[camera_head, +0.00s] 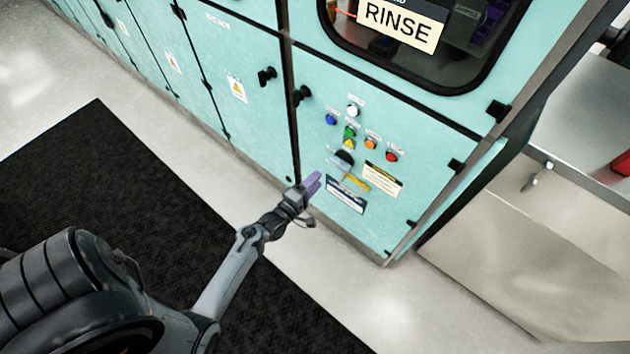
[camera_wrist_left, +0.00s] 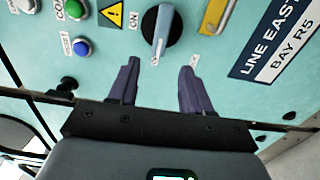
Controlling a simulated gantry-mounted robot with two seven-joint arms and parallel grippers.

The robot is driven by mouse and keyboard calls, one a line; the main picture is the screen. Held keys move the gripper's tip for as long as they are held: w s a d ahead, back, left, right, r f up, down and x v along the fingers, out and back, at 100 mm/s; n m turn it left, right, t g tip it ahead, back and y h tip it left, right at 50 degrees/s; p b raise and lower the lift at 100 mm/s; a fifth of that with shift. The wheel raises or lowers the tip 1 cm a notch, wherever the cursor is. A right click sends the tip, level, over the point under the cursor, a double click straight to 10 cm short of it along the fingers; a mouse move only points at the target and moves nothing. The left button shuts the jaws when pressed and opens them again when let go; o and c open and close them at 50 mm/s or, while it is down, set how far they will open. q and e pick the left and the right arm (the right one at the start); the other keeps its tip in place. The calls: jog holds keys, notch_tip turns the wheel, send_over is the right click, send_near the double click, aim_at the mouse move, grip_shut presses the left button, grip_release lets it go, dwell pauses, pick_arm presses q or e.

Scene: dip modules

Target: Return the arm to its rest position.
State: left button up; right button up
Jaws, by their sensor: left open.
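My left arm comes in from the lower left in the head view. Its gripper (camera_head: 312,184) is in front of the teal cabinet's control panel, below the rotary knob. In the left wrist view the gripper (camera_wrist_left: 158,85) has its two purple fingers apart, with nothing between them. The dark rotary knob (camera_wrist_left: 165,28) with a pale pointer is beyond the fingertips and apart from them. In the head view the knob (camera_head: 345,158) is partly hidden by its pointer. My right gripper is in neither view.
The teal cabinet (camera_head: 262,120) carries buttons, labels and a RINSE window (camera_head: 400,25). A yellow handle (camera_wrist_left: 217,14) is right of the knob. A black mat (camera_head: 120,190) lies on the pale floor (camera_head: 350,285). A metal bench (camera_head: 560,215) stands at right.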

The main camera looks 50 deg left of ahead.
pick_arm(q)
jog(key=s+d+r+m+g+h, duration=0.25)
jog(key=s+d+m+g, duration=0.2)
jog(key=d+m, duration=0.3)
jog(key=s+d+r+m+g+h, duration=0.2)
jog(key=s+d+r+m+g, duration=0.15)
jog(key=s+d+m, duration=0.35)
jog(key=s+d+r+m+g+y, duration=0.25)
jog(key=s+m+g, duration=0.4)
jog(key=s, duration=0.35)
notch_tip(320, 180, up, 38)
jog(key=a+p, duration=0.1)
jog(key=p, duration=3.6)
notch_tip(320, 180, down, 65)
jog(key=b, duration=6.4)
jog(key=shift+m+h+b, duration=0.4)
